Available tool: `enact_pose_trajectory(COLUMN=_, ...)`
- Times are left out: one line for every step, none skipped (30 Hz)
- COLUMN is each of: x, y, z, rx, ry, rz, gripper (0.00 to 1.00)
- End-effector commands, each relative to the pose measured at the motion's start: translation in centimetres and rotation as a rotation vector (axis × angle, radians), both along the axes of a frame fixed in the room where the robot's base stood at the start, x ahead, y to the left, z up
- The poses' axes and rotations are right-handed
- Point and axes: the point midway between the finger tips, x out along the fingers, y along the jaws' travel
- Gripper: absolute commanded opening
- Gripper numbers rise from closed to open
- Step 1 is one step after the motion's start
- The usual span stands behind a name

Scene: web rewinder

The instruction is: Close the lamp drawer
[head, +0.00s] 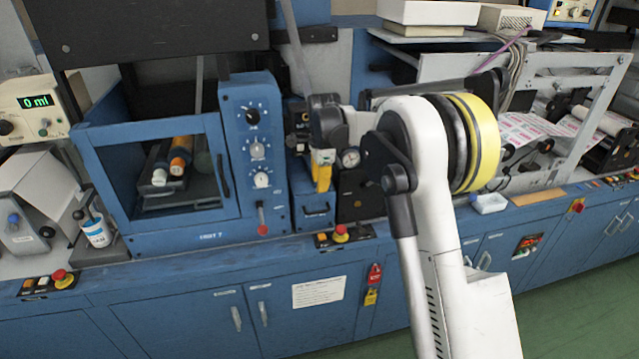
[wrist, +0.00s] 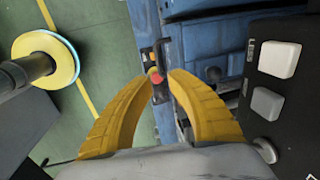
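A small blue drawer (head: 312,204) with a dark pull handle on its front sits in the middle of the machine, right of the blue knob panel. I take it to be the lamp drawer; how far it stands out is hard to tell. My gripper (head: 322,180) points down over the drawer in the head view. In the wrist view its yellow fingers (wrist: 167,78) are apart with nothing held between them. Contact with the drawer cannot be told.
A red emergency button (head: 340,231) stands on the ledge below the drawer. The windowed blue cabinet (head: 225,165) is at left, with a knob panel (head: 258,140) beside it. A black panel with pale buttons (wrist: 278,60) lies close at right in the wrist view. Green floor (head: 570,285) is clear.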

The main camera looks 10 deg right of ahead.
Motion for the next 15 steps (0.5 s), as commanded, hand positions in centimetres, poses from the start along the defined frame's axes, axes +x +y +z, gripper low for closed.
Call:
enact_pose_trajectory(x=0.0, y=0.0, z=0.0, rx=0.0, ry=0.0, rz=0.0, gripper=0.2)
enact_pose_trajectory(x=0.0, y=0.0, z=0.0, rx=0.0, ry=0.0, rz=0.0, gripper=0.2)
enact_pose_trajectory(x=0.0, y=0.0, z=0.0, rx=0.0, ry=0.0, rz=0.0, gripper=0.2)
enact_pose_trajectory(x=0.0, y=0.0, z=0.0, rx=0.0, ry=0.0, rz=0.0, gripper=0.2)
enact_pose_trajectory(x=0.0, y=0.0, z=0.0, rx=0.0, ry=0.0, rz=0.0, gripper=0.2)
enact_pose_trajectory(x=0.0, y=0.0, z=0.2, rx=0.0, ry=0.0, rz=0.0, gripper=0.2)
enact_pose_trajectory(x=-0.1, y=0.0, z=0.4, rx=0.0, ry=0.0, rz=0.0, gripper=0.2)
enact_pose_trajectory(x=-0.1, y=0.0, z=0.7, rx=0.0, ry=0.0, rz=0.0, gripper=0.2)
enact_pose_trajectory(x=-0.2, y=0.0, z=1.2, rx=0.0, ry=0.0, rz=0.0, gripper=0.2)
enact_pose_trajectory(x=-0.3, y=0.0, z=1.6, rx=0.0, ry=0.0, rz=0.0, gripper=0.2)
enact_pose_trajectory(x=-0.4, y=0.0, z=2.2, rx=0.0, ry=0.0, rz=0.0, gripper=0.2)
enact_pose_trajectory(x=-0.6, y=0.0, z=3.0, rx=0.0, ry=0.0, rz=0.0, gripper=0.2)
enact_pose_trajectory(x=-0.7, y=0.0, z=3.6, rx=0.0, ry=0.0, rz=0.0, gripper=0.2)
enact_pose_trajectory(x=-0.8, y=0.0, z=4.3, rx=0.0, ry=0.0, rz=0.0, gripper=0.2)
enact_pose_trajectory(x=-1.0, y=0.0, z=5.3, rx=0.0, ry=0.0, rz=0.0, gripper=0.2)
